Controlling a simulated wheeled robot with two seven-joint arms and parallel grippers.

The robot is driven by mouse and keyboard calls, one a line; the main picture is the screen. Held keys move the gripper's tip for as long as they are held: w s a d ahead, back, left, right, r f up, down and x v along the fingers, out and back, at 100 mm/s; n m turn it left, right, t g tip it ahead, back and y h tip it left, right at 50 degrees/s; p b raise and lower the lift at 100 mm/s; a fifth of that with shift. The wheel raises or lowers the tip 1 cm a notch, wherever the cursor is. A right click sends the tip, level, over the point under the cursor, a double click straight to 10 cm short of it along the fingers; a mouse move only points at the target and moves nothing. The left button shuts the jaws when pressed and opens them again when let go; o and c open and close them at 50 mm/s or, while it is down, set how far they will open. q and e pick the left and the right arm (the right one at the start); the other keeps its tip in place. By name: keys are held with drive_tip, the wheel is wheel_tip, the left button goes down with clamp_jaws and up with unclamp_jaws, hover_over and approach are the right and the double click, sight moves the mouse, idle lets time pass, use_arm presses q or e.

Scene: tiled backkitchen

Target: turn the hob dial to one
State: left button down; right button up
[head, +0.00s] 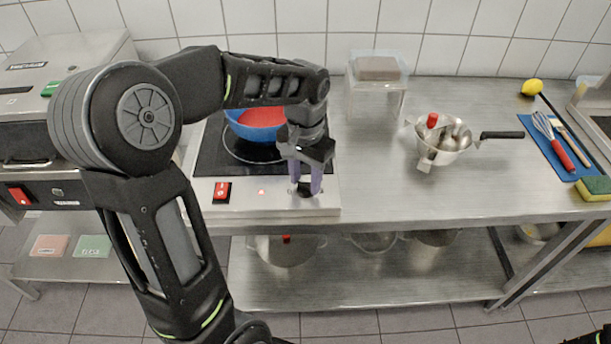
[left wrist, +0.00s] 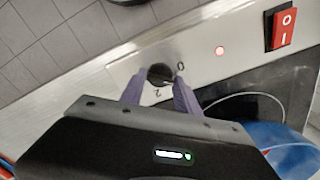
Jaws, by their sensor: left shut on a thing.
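The hob dial (left wrist: 160,74) is a small dark round knob on the steel front panel of the hob (head: 262,195). My left gripper (head: 304,184) reaches down over the front panel in the head view. Its purple fingers stand on either side of the dial and are shut on it, as the left wrist view also shows (left wrist: 157,88). The dial is mostly hidden in the head view.
A red switch (head: 222,191) and a lit red lamp (head: 261,192) are left of the dial. A blue pan (head: 258,133) with red inside sits on the hob behind my gripper.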

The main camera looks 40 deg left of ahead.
sight(305, 184)
use_arm(q)
drive_tip(key=m, duration=0.4)
drive_tip(key=shift+m+p, duration=0.3)
drive_tip(key=shift+p, duration=0.05)
idle(0.3)
drive_tip(key=c, duration=0.9)
unclamp_jaws()
wheel_tip(305, 184, up, 8)
drive_tip(key=shift+f, duration=0.1)
